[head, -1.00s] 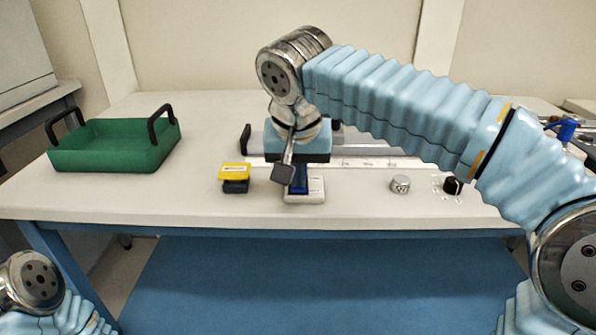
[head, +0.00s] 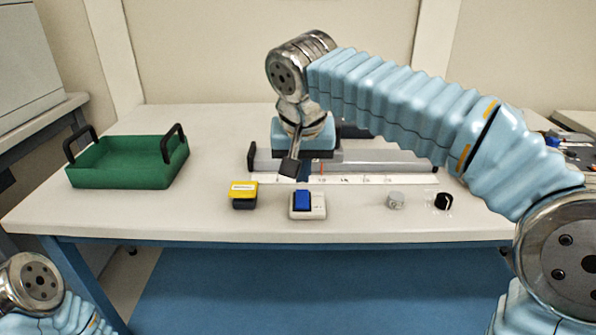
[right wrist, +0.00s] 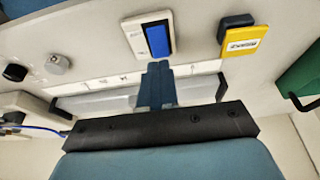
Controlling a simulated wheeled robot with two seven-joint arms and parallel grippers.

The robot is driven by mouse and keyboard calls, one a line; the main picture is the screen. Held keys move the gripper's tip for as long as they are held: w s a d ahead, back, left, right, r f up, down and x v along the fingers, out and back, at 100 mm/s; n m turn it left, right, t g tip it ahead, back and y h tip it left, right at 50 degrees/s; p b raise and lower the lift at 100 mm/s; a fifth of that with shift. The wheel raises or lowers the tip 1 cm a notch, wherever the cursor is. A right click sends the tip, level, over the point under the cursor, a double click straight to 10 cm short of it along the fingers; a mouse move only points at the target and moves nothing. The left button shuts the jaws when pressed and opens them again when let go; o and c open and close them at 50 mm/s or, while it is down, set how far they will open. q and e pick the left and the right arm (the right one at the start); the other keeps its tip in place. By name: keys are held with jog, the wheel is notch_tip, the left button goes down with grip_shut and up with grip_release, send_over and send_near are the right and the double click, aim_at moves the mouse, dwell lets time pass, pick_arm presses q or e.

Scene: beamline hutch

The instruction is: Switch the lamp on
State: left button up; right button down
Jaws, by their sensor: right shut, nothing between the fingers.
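A white switch box with a blue rocker (head: 303,201) sits near the front edge of the table; it also shows in the right wrist view (right wrist: 157,40). I cannot tell from its tilt whether the rocker is on or off. My right gripper (head: 303,178) points down, just behind the rocker in the head view, shut and empty. In the right wrist view its fingertips (right wrist: 158,66) appear close to the rocker's end; I cannot tell whether they touch it. I cannot make out a lamp. My left gripper is out of view; only part of that arm shows at lower left.
A yellow-topped black block (head: 244,193) stands left of the switch box. A grey knob (head: 396,200) and a black knob (head: 443,201) are to the right. A long grey rail with a scale (head: 385,163) lies behind. A green tray (head: 120,178) stands at left.

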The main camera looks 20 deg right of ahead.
jog(key=s+v, duration=0.1)
jog(key=v, duration=0.8)
jog(key=shift+s+a, duration=0.2)
jog(key=shift+s, duration=0.05)
jog(key=shift+s, duration=0.1)
